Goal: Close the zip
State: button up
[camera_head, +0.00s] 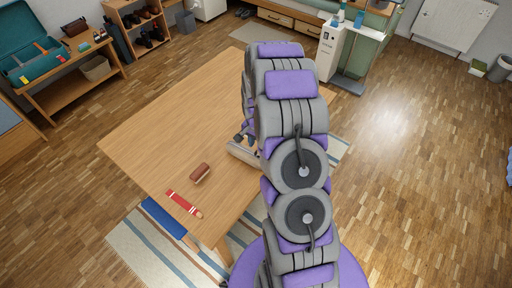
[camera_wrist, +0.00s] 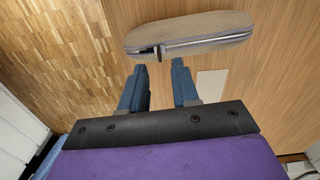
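A long beige, woven-textured case (camera_wrist: 185,28) with rounded ends lies on the wooden table in the wrist view. A zip (camera_wrist: 208,42) runs along its near side as a pale line. A dark slider with a pull tab (camera_wrist: 158,51) sits left of the middle of that side. My gripper (camera_wrist: 160,66) is open, with its two blue fingers apart and nothing between them. The fingertips point at the case's near side, with the pull tab ahead of the gap. I cannot tell how far the zip is open.
The wooden table (camera_head: 150,130) bears a brown block-like object (camera_head: 200,173) and a red pencil-shaped item (camera_head: 184,203) near its front edge. A pale rectangle (camera_wrist: 210,86) lies right of my fingers. A blue seat (camera_head: 163,217) stands below the table. The table's left half is clear.

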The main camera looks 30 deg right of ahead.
notch_tip(320, 180, up, 13)
jog(key=p, duration=0.1)
jog(key=shift+p, duration=0.3)
jog(key=shift+c, duration=0.4)
